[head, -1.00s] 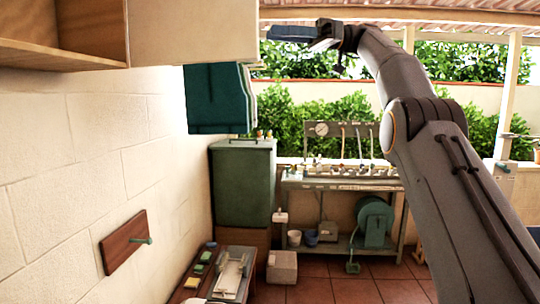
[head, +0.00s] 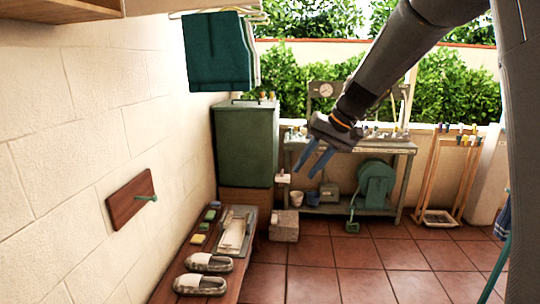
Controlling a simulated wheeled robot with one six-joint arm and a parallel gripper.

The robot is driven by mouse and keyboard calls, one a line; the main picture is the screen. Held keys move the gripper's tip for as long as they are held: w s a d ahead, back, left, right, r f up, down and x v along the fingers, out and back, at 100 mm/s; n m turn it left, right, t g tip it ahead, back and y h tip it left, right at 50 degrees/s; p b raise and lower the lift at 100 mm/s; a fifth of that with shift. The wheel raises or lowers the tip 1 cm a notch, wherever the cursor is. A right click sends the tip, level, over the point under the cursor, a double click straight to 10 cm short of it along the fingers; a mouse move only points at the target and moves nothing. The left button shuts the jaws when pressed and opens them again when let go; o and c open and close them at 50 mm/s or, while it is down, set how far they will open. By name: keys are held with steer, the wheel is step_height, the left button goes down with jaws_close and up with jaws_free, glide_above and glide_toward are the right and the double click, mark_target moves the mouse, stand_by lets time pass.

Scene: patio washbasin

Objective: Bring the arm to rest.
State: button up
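My gripper (head: 303,172) hangs at the end of my arm in the middle of the head view, pointing down and to the left. Its two blue fingers are apart with a visible gap, and nothing shows between them. It appears in front of the workbench (head: 352,146), to the right of the green cabinet (head: 245,143). I cannot tell its exact distance from them. My upper arm crosses the top right of the view.
Teal cloth (head: 217,52) hangs at upper left. A wooden board with a peg (head: 128,200) is on the left wall. A low wooden bench (head: 228,287) carries slippers (head: 208,262). A wooden rack (head: 436,181) stands at right. The tiled floor (head: 350,270) is clear in front.

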steer(key=s+d+f+h, duration=0.1)
steer(key=s+d+f, duration=0.2)
steer(key=s+f, duration=0.3)
steer(key=s+d+f+h, duration=0.2)
steer(key=s+f, duration=0.3)
steer(key=s, duration=0.7)
steer(key=s+d+f+g+h, duration=0.1)
steer(key=s+d+f, duration=0.3)
steer(key=s, duration=0.5)
step_height(320, 180, down, 3)
steer(key=shift+r+h+b, duration=0.2)
steer(key=shift+h+b, duration=0.15)
steer(key=shift+h, duration=0.35)
